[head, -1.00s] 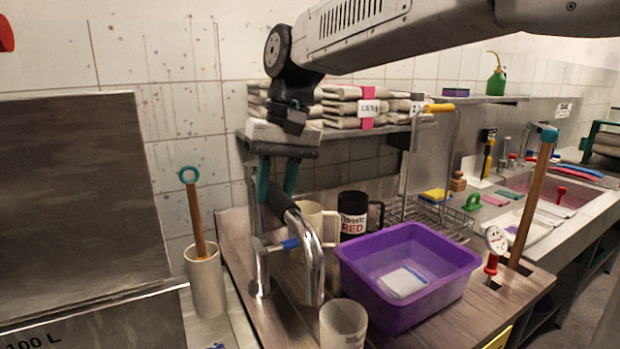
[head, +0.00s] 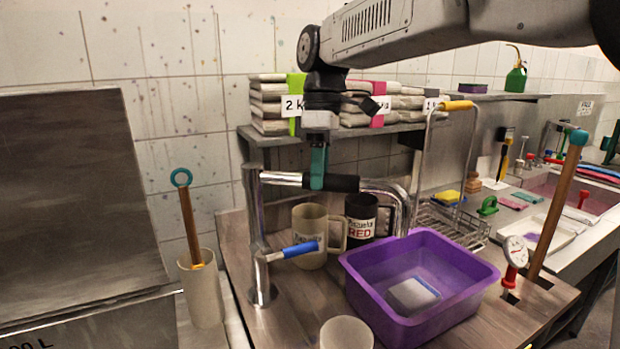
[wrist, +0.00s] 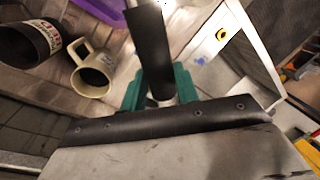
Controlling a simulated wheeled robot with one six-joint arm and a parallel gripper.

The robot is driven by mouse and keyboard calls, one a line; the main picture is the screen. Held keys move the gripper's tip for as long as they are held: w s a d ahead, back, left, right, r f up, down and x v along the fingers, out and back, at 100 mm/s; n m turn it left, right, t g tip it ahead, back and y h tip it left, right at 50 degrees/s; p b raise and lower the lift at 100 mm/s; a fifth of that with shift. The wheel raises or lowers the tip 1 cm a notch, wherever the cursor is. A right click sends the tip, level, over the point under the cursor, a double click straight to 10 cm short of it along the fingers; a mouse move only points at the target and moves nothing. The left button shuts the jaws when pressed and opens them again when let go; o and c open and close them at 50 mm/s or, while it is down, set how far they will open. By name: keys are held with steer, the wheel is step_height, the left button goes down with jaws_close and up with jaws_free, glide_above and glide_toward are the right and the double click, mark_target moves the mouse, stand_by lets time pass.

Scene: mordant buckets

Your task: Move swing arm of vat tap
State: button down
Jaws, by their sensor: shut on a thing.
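The vat tap's chrome swing arm (head: 281,179) reaches right from the top of its upright post, and its spout bends down above the left side of the purple basin (head: 350,262). A black sleeve (head: 345,184) covers part of the arm. My gripper (head: 318,180), with teal fingers, is shut on the swing arm at the black sleeve. The wrist view shows the sleeve (wrist: 149,50) between the two fingers. The tap's blue-handled lever (head: 300,249) sticks out low on the post.
A beige mug (head: 309,222) and a black mug (head: 362,205) stand behind the arm. A pale cup (head: 346,334) is in front. A white beaker (head: 203,290) with a teal-ringed stick stands left. Folded cloth stacks (head: 268,106) lie on the shelf above.

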steer(key=shift+w+d+n+h, duration=0.1)
steer(key=shift+w+n+h, duration=0.1)
steer(key=shift+w+n, duration=1.05)
steer(key=shift+w+d+n+h, duration=0.1)
steer(key=shift+w+n+h, duration=0.1)
steer(key=shift+w+n, duration=1.05)
steer(key=shift+w, duration=0.1)
steer(key=c, duration=1.1)
jaws_free()
steer(key=shift+o, duration=0.2)
step_height(320, 180, up, 8)
steer(key=w, duration=0.1)
steer(key=shift+w+f, duration=0.2)
steer(key=shift+w, duration=0.05)
